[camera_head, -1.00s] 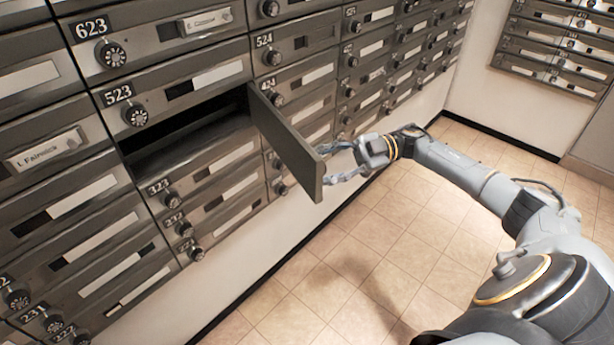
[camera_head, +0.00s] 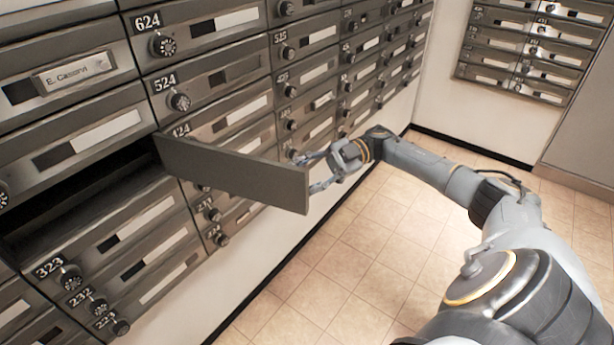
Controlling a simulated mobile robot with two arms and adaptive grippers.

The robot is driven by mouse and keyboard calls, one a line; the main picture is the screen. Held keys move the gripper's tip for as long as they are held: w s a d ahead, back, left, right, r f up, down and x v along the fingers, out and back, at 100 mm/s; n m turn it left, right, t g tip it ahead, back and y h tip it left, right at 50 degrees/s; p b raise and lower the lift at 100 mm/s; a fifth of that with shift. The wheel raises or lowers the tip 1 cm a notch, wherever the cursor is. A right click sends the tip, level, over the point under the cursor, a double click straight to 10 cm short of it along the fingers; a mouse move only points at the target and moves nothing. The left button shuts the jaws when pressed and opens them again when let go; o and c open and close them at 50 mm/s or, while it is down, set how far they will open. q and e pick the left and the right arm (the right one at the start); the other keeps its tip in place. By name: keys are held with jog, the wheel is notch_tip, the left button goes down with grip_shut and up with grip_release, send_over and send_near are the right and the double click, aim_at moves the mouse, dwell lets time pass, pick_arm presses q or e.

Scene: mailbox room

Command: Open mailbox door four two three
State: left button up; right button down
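The mailbox door (camera_head: 235,177) stands swung out from the wall, hinged at the right side of a dark open compartment (camera_head: 85,195). The compartment lies above the box marked 323, in the 423 position; the door's number is not visible. My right gripper (camera_head: 311,174) is open, just right of the door's free edge, with its fingers spread and nothing held between them. I cannot tell whether a finger touches the door. My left gripper is not in view.
Closed mailboxes with round dials, such as 524 (camera_head: 205,88), fill the wall around the opening. Another mailbox bank (camera_head: 525,45) hangs on the far wall. The tiled floor (camera_head: 345,265) in front is clear.

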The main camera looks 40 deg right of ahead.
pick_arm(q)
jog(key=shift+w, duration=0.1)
pick_arm(e)
jog(key=shift+w+d+r, duration=0.1)
jog(key=shift+w+r, duration=0.45)
jog(key=shift+w, duration=0.05)
jog(key=c, duration=0.9)
grip_release()
jog(key=shift+w, duration=0.1)
jog(key=shift+o, duration=1.1)
jog(key=shift+w+a, duration=0.25)
jog(key=shift+a, duration=0.25)
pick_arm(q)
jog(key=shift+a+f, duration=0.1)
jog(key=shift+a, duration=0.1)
pick_arm(e)
jog(key=shift+w+f, duration=0.1)
jog(key=shift+f, duration=0.1)
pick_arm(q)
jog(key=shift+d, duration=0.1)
pick_arm(e)
jog(key=shift+d, duration=0.1)
jog(key=s+d, duration=0.1)
jog(key=d, duration=1)
jog(key=shift+s+d+f, duration=0.15)
jog(key=shift+s+d, duration=0.25)
